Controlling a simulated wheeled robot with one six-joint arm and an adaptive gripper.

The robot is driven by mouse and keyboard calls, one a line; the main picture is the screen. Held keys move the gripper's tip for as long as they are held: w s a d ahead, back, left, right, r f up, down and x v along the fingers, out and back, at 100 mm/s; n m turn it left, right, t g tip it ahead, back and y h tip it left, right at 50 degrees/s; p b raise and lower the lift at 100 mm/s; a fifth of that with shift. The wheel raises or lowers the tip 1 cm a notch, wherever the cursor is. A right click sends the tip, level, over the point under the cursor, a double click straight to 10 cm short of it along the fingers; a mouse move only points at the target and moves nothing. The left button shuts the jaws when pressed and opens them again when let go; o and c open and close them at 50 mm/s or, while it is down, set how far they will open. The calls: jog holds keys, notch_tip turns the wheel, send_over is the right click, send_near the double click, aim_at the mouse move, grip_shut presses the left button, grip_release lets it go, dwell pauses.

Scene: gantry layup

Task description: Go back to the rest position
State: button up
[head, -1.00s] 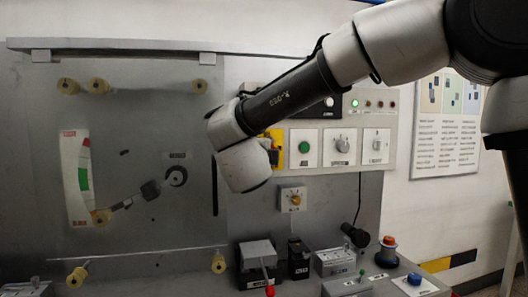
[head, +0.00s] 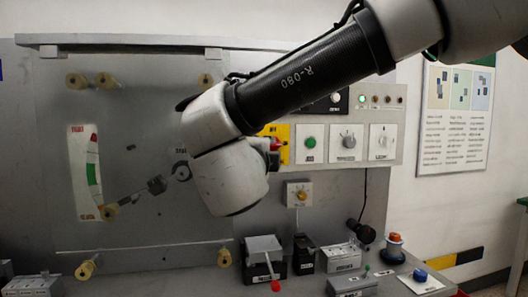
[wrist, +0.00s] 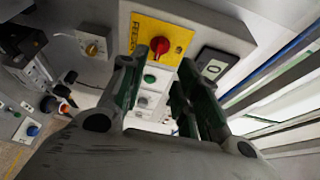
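My arm reaches from the upper right across the front of the control panel in the head view. My gripper is hidden there behind the pale wrist joint. In the wrist view my gripper (wrist: 155,95) has its two dark fingers apart, with nothing between them. Beyond the fingers is a red rotary switch on a yellow plate (wrist: 175,32). In the head view that yellow plate (head: 281,157) is partly covered by my wrist. No contact between fingers and panel shows.
The panel has a green button (head: 310,144) and several knobs. A red-handled lever box (head: 263,245), a blue button (head: 420,276) and a red-topped button (head: 394,240) stand on the ledge below. A gauge plate with a pointer (head: 85,180) is at left.

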jog(key=w+d+r+n+y, duration=0.4)
jog(key=w+d+n+y, duration=0.1)
jog(key=w+d+n, duration=0.15)
jog(key=d+f+n+g+y, duration=0.2)
jog(key=d+n+g+y, duration=0.15)
jog(key=d+n, duration=0.25)
jog(key=s+d+f+n+g+h, duration=0.3)
jog(key=s+d+f+g, duration=0.2)
jog(key=s+d+f, duration=0.4)
jog(key=s+d+f+n+g+h, duration=0.3)
jog(key=s+d+f, duration=0.7)
jog(key=s+d, duration=0.6)
jog(key=shift+d+n+g+h, duration=0.35)
jog(key=shift+d+n+g, duration=0.1)
jog(key=shift+d+g, duration=0.7)
jog(key=shift+d, duration=0.1)
